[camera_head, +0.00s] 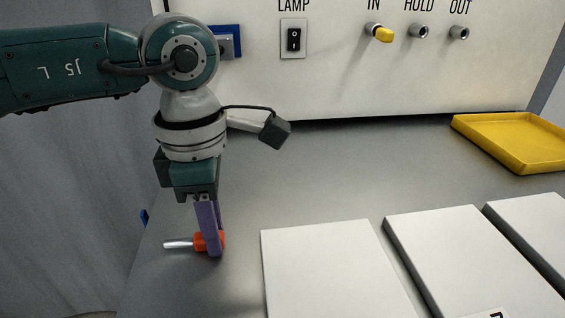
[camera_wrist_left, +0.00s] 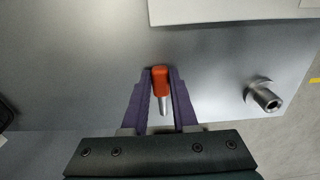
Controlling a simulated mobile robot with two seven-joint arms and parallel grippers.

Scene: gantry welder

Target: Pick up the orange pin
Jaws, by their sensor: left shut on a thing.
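The orange pin (camera_head: 201,242) lies level at the left part of the grey worktop, with an orange grip and a silver shaft pointing left in the head view. My left gripper (camera_head: 215,247) points straight down, its purple fingers shut on the orange grip. In the left wrist view the pin's orange end (camera_wrist_left: 160,78) sits between the two fingers of the gripper (camera_wrist_left: 161,72), and its silver shaft points back toward the palm. I cannot tell whether the pin touches the worktop. My right gripper is not in view.
White plates (camera_head: 330,270) lie at the front right. A yellow tray (camera_head: 490,145) stands at the back right. A panel (camera_head: 350,80) with a lamp switch, a yellow pin at IN and two sockets rises behind. A metal socket (camera_wrist_left: 262,95) shows right in the wrist view. The middle worktop is clear.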

